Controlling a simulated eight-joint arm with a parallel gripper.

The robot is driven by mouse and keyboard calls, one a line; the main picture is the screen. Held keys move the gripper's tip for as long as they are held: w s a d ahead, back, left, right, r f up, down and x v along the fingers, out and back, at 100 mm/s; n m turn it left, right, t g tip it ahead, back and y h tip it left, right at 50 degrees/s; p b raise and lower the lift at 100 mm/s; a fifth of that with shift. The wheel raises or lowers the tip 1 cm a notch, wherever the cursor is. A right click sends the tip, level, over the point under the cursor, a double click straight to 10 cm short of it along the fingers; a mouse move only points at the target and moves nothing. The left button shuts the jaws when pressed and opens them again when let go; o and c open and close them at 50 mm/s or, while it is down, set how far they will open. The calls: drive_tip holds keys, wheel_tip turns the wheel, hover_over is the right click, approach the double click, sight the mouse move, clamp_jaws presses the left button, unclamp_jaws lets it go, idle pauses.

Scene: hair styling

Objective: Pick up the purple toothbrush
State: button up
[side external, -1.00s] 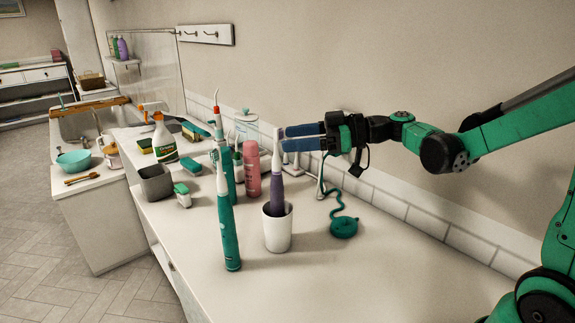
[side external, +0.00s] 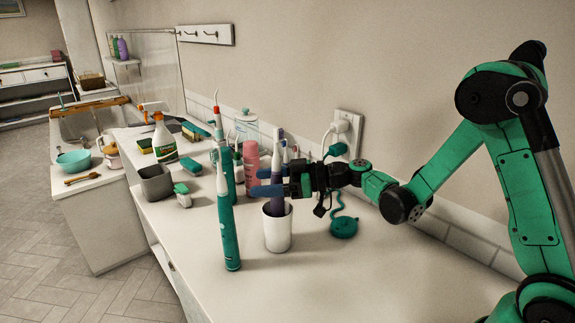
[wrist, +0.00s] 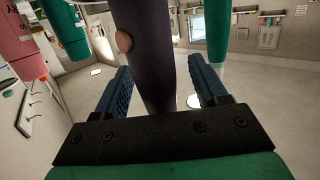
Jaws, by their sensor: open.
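The purple toothbrush (side external: 277,160) stands upright in a white cup (side external: 279,236) on the counter. My gripper (side external: 262,182) is level with its handle, just above the cup rim, with blue fingers reaching left. In the wrist view the dark purple handle (wrist: 150,45) rises between the two fingers of my gripper (wrist: 158,75), with a gap visible on each side. The jaws are open. The cup is not clearly seen in the wrist view.
A tall teal electric toothbrush (side external: 229,225) stands left of the cup, with another teal one behind. A pink bottle (side external: 251,168) is close behind the fingers. A green coiled-cord item (side external: 343,227) lies right of the cup. The front counter (side external: 330,285) is clear.

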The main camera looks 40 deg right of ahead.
clamp_jaws()
drive_tip(key=shift+r, duration=0.1)
